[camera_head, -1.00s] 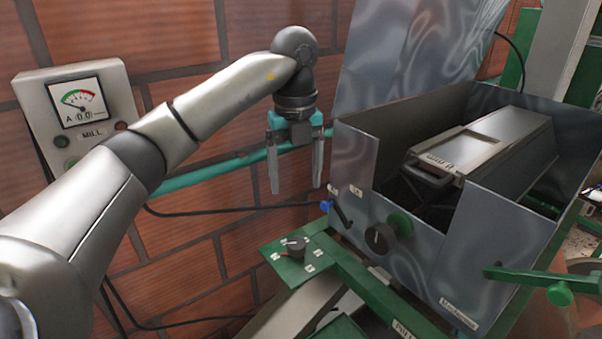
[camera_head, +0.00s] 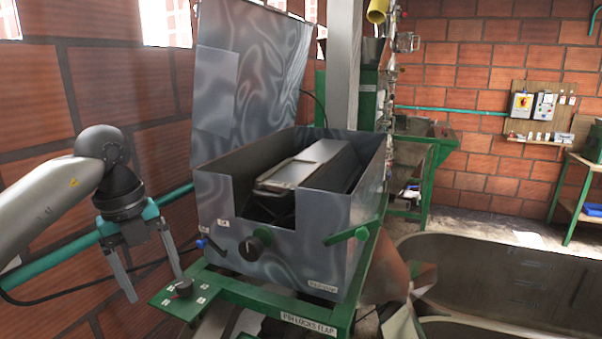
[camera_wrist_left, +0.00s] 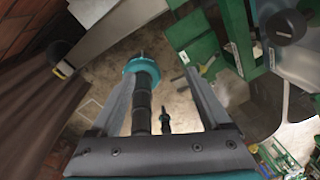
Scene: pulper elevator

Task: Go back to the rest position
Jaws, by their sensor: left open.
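My left gripper (camera_head: 152,277) hangs at the left of the head view, fingers apart and pointing down, with nothing between them. It is left of the open metal machine box (camera_head: 318,225) and appears close to the small green plate with a black knob (camera_head: 180,289); I cannot tell whether they touch. In the left wrist view my gripper's fingers (camera_wrist_left: 155,82) are also spread, with the floor and a dark post with a teal collar seen between them. My right gripper is not in view.
The box's tall lid (camera_head: 250,75) stands open. A green handle (camera_head: 347,235) sticks out at its front. A teal pipe (camera_head: 85,240) runs along the brick wall behind my left arm. A large metal tank (camera_head: 480,270) stands at the right. A control panel (camera_head: 540,105) hangs on the far wall.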

